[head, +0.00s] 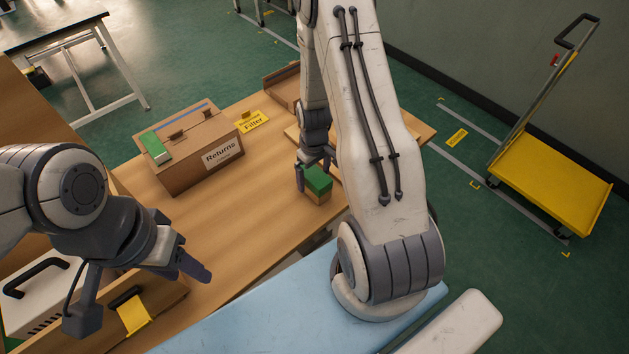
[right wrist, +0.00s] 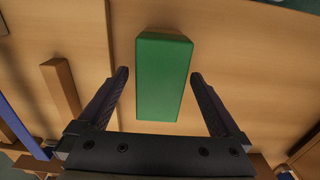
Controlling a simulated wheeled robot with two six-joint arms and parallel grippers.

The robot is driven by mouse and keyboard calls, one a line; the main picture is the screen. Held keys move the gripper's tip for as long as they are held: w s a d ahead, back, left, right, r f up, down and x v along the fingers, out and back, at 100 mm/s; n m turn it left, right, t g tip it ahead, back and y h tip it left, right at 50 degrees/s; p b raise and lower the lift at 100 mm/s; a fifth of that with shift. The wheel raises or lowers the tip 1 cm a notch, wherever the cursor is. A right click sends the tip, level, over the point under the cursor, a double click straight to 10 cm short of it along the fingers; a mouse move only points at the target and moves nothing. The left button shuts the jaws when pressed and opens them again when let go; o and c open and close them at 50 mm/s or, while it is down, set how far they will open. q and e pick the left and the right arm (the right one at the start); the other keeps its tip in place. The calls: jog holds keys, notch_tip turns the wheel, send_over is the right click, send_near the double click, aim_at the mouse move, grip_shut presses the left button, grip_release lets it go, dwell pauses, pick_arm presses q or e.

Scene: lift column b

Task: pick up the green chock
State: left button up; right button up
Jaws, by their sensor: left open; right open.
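The green chock (head: 318,179) is a small green block that appears to sit on a wooden block (head: 318,198) near the right side of the wooden table. My right gripper (head: 313,167) is open beside and over it, partly hidden by my own right arm. In the right wrist view the chock (right wrist: 163,80) lies between and beyond the two spread fingertips (right wrist: 160,72), with a gap on each side. I cannot tell how far below the fingers it is. My left gripper (head: 188,262) is open and empty over the table's near left part.
A cardboard box marked Returns (head: 195,150) stands on the table, with another green block (head: 155,147) at its left end. A yellow Filter label (head: 252,121) lies behind it. A wooden tray and a handled case (head: 40,290) are at lower left. A yellow trolley (head: 550,180) stands right.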

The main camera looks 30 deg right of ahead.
jog(key=shift+f, duration=0.15)
jog(key=c, duration=1.5)
grip_shut()
